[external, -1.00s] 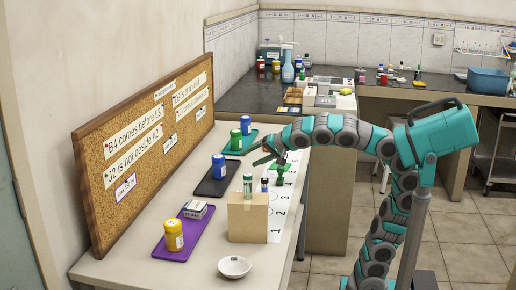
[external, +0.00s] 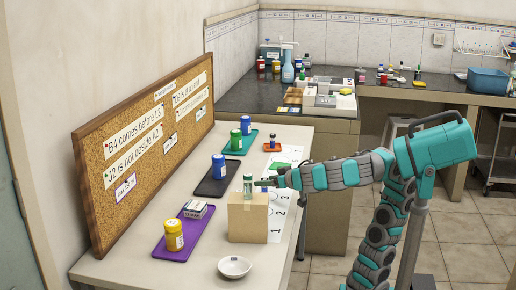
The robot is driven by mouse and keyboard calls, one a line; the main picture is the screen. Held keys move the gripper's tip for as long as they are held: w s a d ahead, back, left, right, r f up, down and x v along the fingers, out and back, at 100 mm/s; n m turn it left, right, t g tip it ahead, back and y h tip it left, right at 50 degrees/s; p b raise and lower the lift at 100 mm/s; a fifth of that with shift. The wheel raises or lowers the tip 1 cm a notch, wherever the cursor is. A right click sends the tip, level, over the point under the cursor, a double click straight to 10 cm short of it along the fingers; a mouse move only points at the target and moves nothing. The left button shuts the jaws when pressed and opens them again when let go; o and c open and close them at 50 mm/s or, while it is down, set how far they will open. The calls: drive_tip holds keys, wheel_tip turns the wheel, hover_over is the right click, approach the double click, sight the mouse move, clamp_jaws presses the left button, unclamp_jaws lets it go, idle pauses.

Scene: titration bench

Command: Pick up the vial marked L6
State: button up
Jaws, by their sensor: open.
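A cardboard box (external: 248,217) stands at the near right part of the table. A vial with a green cap (external: 247,186) stands upright at its top left. A second, blue-capped vial seen there earlier is now hidden by my gripper. My gripper (external: 262,183) is open, low over the right side of the box top, pointing left toward the green-capped vial. I cannot tell whether its fingers are around the hidden vial. No vial marking is readable, so I cannot tell which is L6.
A numbered white strip (external: 275,226) lies right of the box, with a green patch partly behind my arm. Purple (external: 170,253), black (external: 207,187) and teal (external: 235,151) mats with bottles lie left. A white bowl (external: 234,266) sits in front. A corkboard (external: 150,130) stands behind.

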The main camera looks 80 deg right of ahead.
drive_tip(key=shift+x, duration=2.45)
drive_tip(key=shift+c, duration=0.3)
clamp_jaws()
